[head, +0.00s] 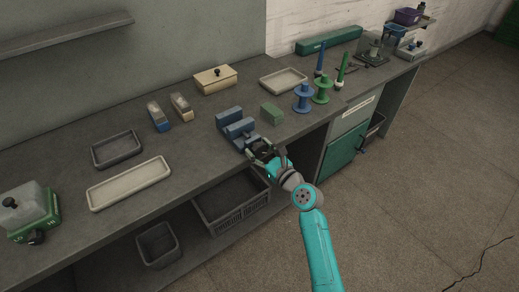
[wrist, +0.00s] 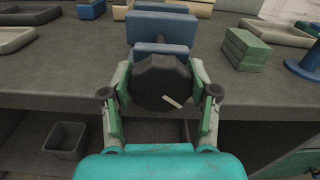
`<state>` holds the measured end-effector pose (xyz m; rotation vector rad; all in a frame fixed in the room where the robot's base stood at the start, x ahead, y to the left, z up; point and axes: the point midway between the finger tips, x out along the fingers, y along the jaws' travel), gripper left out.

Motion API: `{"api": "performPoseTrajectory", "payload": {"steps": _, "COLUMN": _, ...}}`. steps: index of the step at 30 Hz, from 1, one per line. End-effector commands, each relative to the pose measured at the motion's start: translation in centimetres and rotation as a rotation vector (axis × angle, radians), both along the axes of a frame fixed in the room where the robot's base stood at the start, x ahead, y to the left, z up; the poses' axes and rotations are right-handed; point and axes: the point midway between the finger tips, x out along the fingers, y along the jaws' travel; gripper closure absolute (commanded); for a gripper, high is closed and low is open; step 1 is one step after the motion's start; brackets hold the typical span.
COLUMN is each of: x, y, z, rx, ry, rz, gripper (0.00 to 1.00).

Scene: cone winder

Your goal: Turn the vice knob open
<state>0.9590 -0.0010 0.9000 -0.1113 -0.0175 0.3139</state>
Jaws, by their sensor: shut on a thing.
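The blue vice (head: 234,125) stands at the front edge of the grey workbench. In the wrist view the vice (wrist: 160,30) shows its blue jaws behind the knob. The vice knob (wrist: 161,82) is black and many-sided, with a small pale mark low on its right side. My gripper (head: 262,152) is at the front of the vice. In the wrist view my gripper (wrist: 160,92) has one green-padded finger on each side of the knob and is shut on it. In the head view the gripper largely hides the knob.
A green block (head: 271,113) lies right of the vice, with a blue spool (head: 303,98) and a green spool (head: 321,89) beyond. A long pale tray (head: 130,183) lies to the left. A dark crate (head: 231,199) is on the shelf below. Open floor lies to the right.

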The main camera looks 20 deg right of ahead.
Motion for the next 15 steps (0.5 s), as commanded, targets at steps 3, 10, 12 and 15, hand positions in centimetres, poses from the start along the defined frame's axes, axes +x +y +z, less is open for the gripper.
{"api": "performPoseTrajectory", "payload": {"steps": 3, "x": -0.02, "y": 0.07, "z": 0.00, "rx": -0.075, "ry": -0.024, "rz": 0.000, "gripper": 0.75}}
{"api": "performPoseTrajectory", "payload": {"steps": 10, "x": -0.05, "y": 0.16, "z": -0.03, "rx": -0.231, "ry": -0.075, "rz": 0.000, "gripper": 0.75}}
{"api": "performPoseTrajectory", "payload": {"steps": 12, "x": -0.06, "y": 0.19, "z": -0.04, "rx": -0.274, "ry": -0.089, "rz": 0.000, "gripper": 0.75}}
{"api": "performPoseTrajectory", "payload": {"steps": 15, "x": -0.07, "y": 0.21, "z": -0.06, "rx": -0.325, "ry": -0.106, "rz": 0.000, "gripper": 0.75}}
